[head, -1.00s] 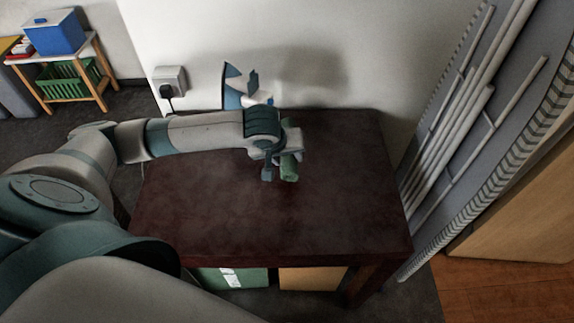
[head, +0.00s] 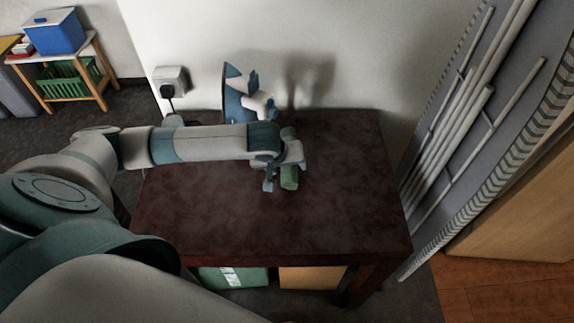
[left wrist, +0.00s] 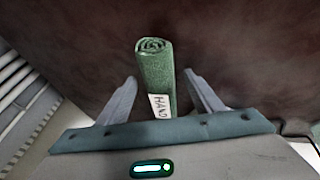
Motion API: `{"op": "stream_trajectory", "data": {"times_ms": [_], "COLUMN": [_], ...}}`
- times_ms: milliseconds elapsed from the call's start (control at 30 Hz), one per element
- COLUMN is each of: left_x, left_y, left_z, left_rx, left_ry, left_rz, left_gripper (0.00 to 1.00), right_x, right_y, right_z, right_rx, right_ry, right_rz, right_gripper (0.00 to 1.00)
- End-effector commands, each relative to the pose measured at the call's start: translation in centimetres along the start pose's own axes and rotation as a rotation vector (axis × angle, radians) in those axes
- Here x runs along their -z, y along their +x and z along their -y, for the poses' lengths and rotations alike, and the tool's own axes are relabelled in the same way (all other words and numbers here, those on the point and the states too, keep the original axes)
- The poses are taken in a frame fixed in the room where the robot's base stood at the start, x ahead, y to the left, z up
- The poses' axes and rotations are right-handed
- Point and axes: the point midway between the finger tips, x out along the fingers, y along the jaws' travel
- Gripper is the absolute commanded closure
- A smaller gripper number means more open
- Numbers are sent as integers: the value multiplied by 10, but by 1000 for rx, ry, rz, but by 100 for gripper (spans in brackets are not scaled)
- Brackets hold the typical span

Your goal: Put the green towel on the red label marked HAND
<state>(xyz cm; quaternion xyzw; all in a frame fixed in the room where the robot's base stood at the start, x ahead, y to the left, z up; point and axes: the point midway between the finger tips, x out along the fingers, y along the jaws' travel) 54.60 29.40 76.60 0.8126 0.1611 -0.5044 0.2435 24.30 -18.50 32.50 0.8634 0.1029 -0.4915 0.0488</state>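The green towel (head: 289,178) is rolled up above or on the dark red-brown table, towards its far side. In the left wrist view the towel (left wrist: 154,72) shows its spiral end and a white tag reading HAND. My left gripper (head: 282,170) is at the towel. In the left wrist view the fingers (left wrist: 160,76) stand on either side of the roll, with narrow gaps. Part of the towel is hidden behind the gripper in the head view. I see no red label in these frames.
The table (head: 340,215) is bare around the towel. A grey panel with pipes (head: 470,120) rises at the right. A green box (head: 232,277) and a tan box (head: 312,278) sit below the table.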

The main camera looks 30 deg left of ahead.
Motion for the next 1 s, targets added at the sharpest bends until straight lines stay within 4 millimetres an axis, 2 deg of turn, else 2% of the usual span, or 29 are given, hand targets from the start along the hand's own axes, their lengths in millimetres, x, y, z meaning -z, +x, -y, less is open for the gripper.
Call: {"op": "stream_trajectory", "data": {"times_ms": [333, 467, 667, 1000], "left_x": [1, 1, 1, 1], "left_y": [-2, -11, -38, -97], "left_z": [0, -1, -1, -1], "left_rx": [0, -1, -2, -1], "left_ry": [0, 0, 0, 1], "left_rz": [-1, -1, -1, -2], "left_gripper": [39, 39, 39, 39], "right_x": [0, 1, 3, 7], "right_y": [1, 1, 1, 2], "right_z": [0, 0, 0, 0], "right_rx": [0, 0, 0, 1], "right_ry": [0, 0, 0, 0], "right_rz": [-1, -5, -10, -17], "right_gripper": [69, 69, 69, 69]}}
